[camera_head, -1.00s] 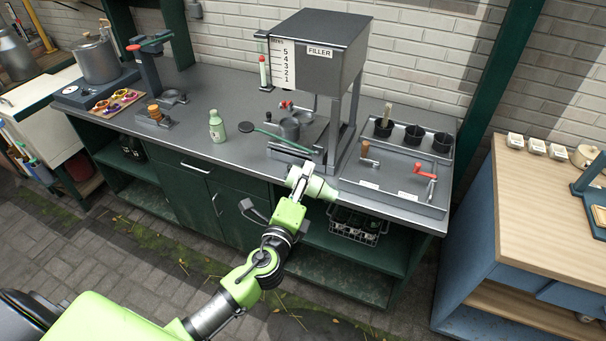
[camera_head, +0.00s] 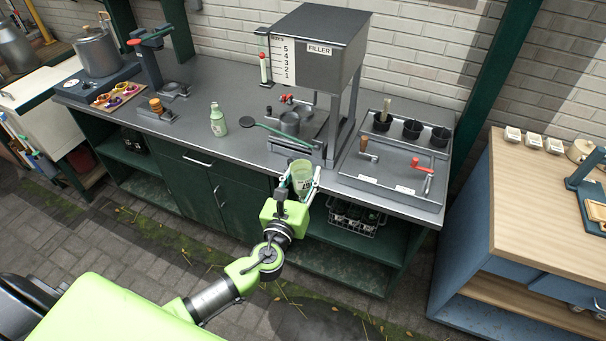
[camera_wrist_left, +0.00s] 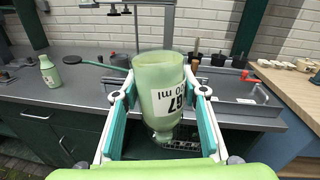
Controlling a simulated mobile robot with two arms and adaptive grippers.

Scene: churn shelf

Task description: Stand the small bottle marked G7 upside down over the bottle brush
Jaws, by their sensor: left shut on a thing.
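My left gripper (camera_head: 300,182) is shut around a pale green bottle (camera_head: 302,173) in front of the counter's front edge. In the left wrist view the bottle (camera_wrist_left: 160,85) is between both fingers, base up and neck down. Its label shows upside down and reads like G7 and 50 ml. A pale upright thing (camera_head: 383,115) in the leftmost black cup at the counter's back right may be the bottle brush; it is too small to be sure. The held bottle is well apart from it. My right gripper is not in view.
Another green bottle (camera_head: 218,120) stands on the counter (camera_head: 190,140). The filler (camera_head: 318,50) stands between it and the black cups (camera_head: 411,129). A tray (camera_head: 400,175) with a red-handled crank (camera_head: 422,163) lies before the cups. A bottle crate (camera_head: 352,222) is on the shelf below.

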